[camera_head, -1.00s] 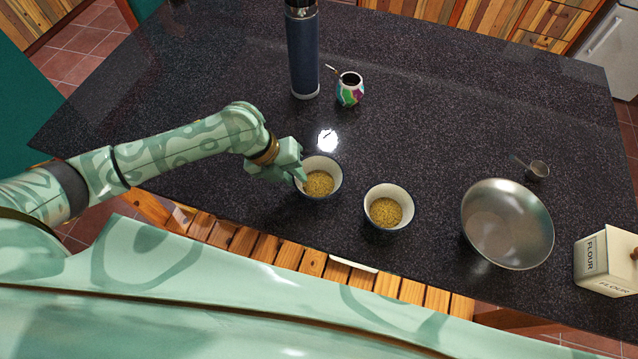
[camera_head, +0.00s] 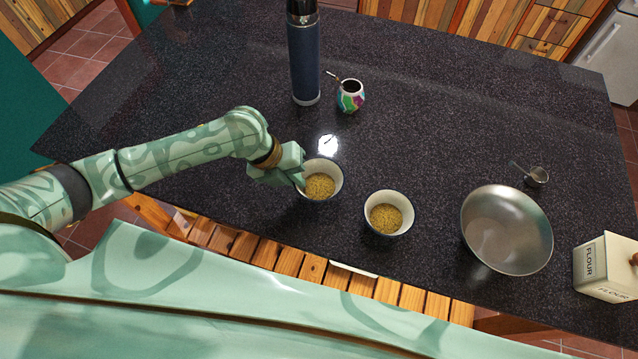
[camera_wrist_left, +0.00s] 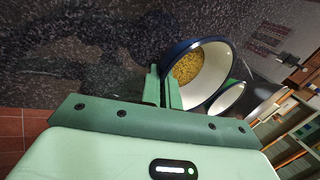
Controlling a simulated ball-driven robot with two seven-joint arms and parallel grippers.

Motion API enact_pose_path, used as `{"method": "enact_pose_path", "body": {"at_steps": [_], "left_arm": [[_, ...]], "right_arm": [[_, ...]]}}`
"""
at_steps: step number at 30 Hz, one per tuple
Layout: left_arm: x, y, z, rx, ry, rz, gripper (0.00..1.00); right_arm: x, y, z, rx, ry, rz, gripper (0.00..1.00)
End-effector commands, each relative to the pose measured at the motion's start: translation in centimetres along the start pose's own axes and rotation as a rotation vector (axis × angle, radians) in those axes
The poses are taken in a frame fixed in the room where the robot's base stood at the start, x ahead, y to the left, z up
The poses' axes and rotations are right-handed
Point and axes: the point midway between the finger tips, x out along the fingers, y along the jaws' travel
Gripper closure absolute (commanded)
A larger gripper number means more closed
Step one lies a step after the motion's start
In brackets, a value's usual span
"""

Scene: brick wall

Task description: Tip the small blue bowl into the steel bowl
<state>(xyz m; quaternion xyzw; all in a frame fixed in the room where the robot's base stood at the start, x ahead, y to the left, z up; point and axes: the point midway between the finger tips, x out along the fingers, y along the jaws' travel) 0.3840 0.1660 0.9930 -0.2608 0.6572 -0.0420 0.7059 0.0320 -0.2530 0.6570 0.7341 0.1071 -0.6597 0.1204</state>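A small bowl, blue outside and white inside, with yellow grains in it (camera_head: 329,164), stands on the counter at centre. It also shows large in the left wrist view (camera_wrist_left: 213,88). My left gripper (camera_head: 299,178) is at its left rim. In the wrist view its two fingers (camera_wrist_left: 162,90) are close together, one outside and one inside the bowl's wall, and look shut on the rim. A similar second bowl of grains (camera_head: 398,226) stands to the right. The empty steel bowl (camera_head: 515,232) stands farther right. My right gripper is out of view.
A dark blue flask (camera_head: 304,60) and a patterned cup with a straw (camera_head: 350,97) stand behind. A small metal cup (camera_head: 538,177) is behind the steel bowl, and a flour box (camera_head: 602,268) is at its right. The counter's front edge is close to the bowls.

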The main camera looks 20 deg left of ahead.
Motion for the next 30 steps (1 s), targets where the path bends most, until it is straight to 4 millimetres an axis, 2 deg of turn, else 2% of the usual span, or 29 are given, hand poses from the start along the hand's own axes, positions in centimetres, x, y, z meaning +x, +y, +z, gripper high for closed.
{"method": "enact_pose_path", "body": {"at_steps": [1,16,26,30], "left_arm": [[-1.0,-0.5,0.1,0.001,-0.002,-0.001,1.0],[-5.1,-2.4,0.0,0.0,0.0,0.0,1.0],[-5.0,-2.4,0.0,-0.001,0.0,0.0,1.0],[-4.9,-3.4,-0.1,-0.041,-0.023,-0.002,1.0]], "right_arm": [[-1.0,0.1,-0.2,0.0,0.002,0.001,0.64],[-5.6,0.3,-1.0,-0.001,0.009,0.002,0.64],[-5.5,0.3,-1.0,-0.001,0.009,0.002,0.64],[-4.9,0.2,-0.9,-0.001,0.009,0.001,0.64]]}}
